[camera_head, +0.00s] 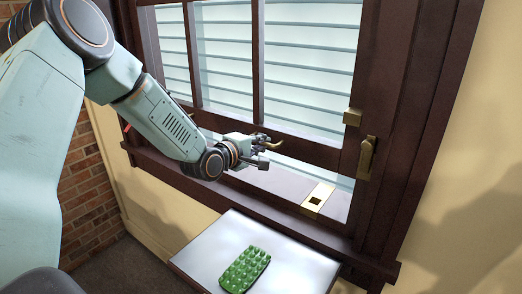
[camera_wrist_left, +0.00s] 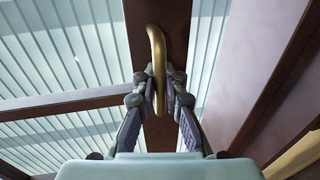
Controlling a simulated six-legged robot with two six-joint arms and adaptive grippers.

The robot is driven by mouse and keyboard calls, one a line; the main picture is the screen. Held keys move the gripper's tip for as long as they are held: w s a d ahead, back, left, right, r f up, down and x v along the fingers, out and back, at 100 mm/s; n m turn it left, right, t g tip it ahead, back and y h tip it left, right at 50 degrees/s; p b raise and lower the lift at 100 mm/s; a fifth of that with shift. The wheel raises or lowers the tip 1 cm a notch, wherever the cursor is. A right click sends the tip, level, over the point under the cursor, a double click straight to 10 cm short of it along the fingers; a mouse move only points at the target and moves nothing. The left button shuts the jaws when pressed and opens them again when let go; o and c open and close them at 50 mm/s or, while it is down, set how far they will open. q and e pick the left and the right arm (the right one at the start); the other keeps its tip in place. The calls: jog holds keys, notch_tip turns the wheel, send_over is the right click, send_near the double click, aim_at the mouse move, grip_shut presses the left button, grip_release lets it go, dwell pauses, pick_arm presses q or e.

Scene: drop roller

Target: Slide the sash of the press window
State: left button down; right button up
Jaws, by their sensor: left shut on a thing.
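The window sash (camera_head: 312,147) is a dark wood frame with glazing bars in the head view. A pale gap shows between its bottom rail and the sill (camera_head: 240,190). A curved brass handle (camera_head: 266,138) stands out from the sash; it also shows in the left wrist view (camera_wrist_left: 157,45). My left gripper (camera_head: 262,150) is shut on this handle, with its two fingers (camera_wrist_left: 160,95) on either side of the brass. My right gripper is in neither view.
A brass plate with a square hole (camera_head: 317,199) lies on the sill. A brass block (camera_head: 352,117) and a brass lever (camera_head: 367,158) are at the right of the window. A pale-topped table (camera_head: 205,255) below holds a green bumpy object (camera_head: 245,270).

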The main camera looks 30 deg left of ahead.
aim_at(270, 115)
pick_arm(q)
notch_tip(270, 115, up, 7)
jog(key=p, duration=0.3)
jog(key=shift+r+p, duration=0.25)
jog(key=shift+p, duration=0.1)
jog(key=c, duration=1.4)
grip_release()
jog(key=shift+s, duration=0.2)
jog(key=shift+c, duration=0.2)
jog(key=shift+w, duration=0.15)
